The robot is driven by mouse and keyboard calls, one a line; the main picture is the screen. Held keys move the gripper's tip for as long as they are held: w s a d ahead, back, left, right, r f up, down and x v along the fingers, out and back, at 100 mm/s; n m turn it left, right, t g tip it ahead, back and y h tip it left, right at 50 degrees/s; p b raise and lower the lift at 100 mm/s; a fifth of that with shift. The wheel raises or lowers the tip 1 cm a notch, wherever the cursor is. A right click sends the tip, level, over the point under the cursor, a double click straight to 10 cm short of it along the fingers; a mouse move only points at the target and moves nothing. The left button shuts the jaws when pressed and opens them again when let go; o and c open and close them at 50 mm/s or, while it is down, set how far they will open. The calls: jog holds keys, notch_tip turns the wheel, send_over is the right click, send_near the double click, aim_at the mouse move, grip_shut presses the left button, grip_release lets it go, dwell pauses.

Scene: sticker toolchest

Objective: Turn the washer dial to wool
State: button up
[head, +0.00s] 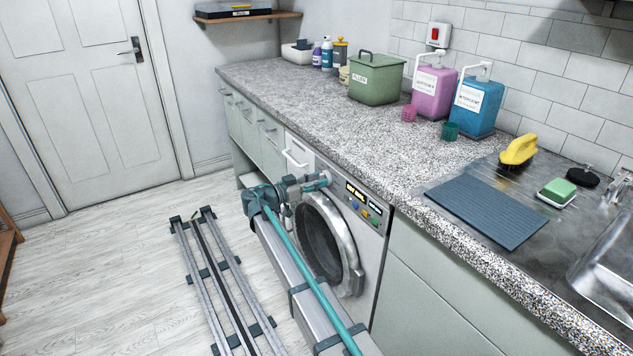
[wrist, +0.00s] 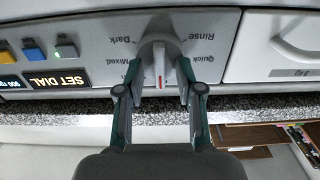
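The washer (head: 372,268) stands under the counter, its round door facing the floor area. In the wrist view its dial (wrist: 159,52) is a pale knob with a red pointer line, which points down in the picture. The labels Dark, Rinse, Quick and Mixed show around it, upside down; I see no wool label. My gripper (wrist: 157,75) is open, with one finger on each side of the knob and gaps to its narrow ridge. In the head view my gripper (head: 318,183) is at the washer's panel and the dial is hidden.
A lit display (wrist: 57,80) reads SET DIAL, beside several coloured buttons. A drawer with a handle (head: 298,155) adjoins the dial. The counter edge (wrist: 80,107) runs close to my fingers. The floor (head: 115,275) left of the washer holds rails.

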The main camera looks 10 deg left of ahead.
jog(key=shift+c, duration=0.3)
grip_shut()
jog(key=shift+w+a+n+p, duration=0.1)
jog(key=shift+n+p, duration=0.2)
jog(key=shift+n, duration=1.65)
jog(key=shift+a+n+p, duration=0.1)
jog(key=shift+n+p, duration=0.15)
jog(key=shift+n, duration=1.7)
jog(key=shift+o, duration=0.3)
grip_release()
